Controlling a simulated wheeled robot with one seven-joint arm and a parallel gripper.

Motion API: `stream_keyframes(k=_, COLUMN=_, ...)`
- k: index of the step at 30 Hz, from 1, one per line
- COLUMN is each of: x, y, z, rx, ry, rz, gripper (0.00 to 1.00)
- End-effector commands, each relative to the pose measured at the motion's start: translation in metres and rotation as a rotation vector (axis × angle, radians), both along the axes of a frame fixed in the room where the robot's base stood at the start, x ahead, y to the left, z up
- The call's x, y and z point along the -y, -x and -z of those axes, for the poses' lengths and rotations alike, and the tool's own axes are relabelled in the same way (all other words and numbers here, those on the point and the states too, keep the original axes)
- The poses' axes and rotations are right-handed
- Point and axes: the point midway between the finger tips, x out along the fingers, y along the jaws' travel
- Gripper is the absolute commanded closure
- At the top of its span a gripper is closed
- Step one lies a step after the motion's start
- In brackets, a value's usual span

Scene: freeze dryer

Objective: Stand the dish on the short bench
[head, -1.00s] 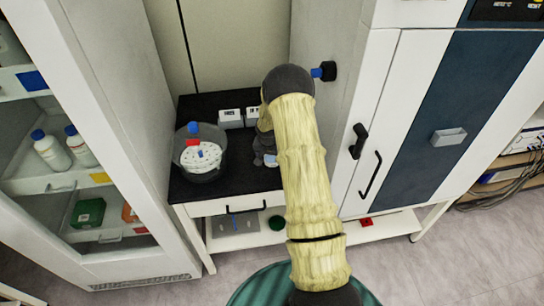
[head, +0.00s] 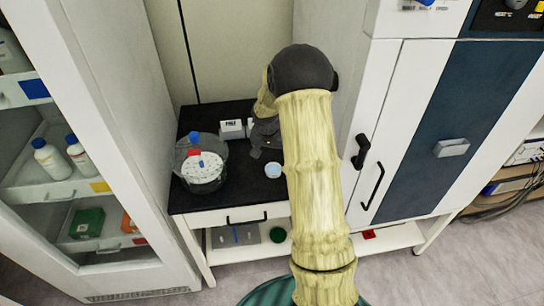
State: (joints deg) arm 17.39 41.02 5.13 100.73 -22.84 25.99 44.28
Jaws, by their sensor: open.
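A small, round, pale blue-white dish (head: 273,170) rests on the black top of the short bench (head: 230,198), near its front edge and right of the middle. My gripper (head: 262,151) is dark grey and open, just behind the dish in the picture. The dish looks clear of the fingers, and nothing shows between them. My pale yellow arm covers the right end of the bench top, and the fingertips are small and hard to make out.
A clear round vessel (head: 201,175) with a white perforated plate stands at the bench's left. Small white boxes (head: 232,129) stand behind. An open-shelved cabinet (head: 110,130) is close on the left, a tall white-and-blue unit (head: 420,130) on the right. Bare bench top shows between vessel and dish.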

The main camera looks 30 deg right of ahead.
Motion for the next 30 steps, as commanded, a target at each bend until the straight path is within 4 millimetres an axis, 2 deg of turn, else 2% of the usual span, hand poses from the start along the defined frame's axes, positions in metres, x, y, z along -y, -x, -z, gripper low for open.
stream_keyframes(k=20, x=-0.005, y=0.004, z=-0.006, rx=0.0, ry=0.0, rz=-0.012, gripper=0.22)
stream_keyframes(k=23, x=-0.018, y=0.015, z=-0.017, rx=-0.005, ry=0.0, rz=-0.058, gripper=0.22)
stream_keyframes(k=26, x=-0.041, y=0.037, z=-0.035, rx=-0.013, ry=0.0, rz=-0.137, gripper=0.22)
stream_keyframes(k=30, x=-0.078, y=0.082, z=-0.062, rx=-0.025, ry=-0.002, rz=-0.276, gripper=0.22)
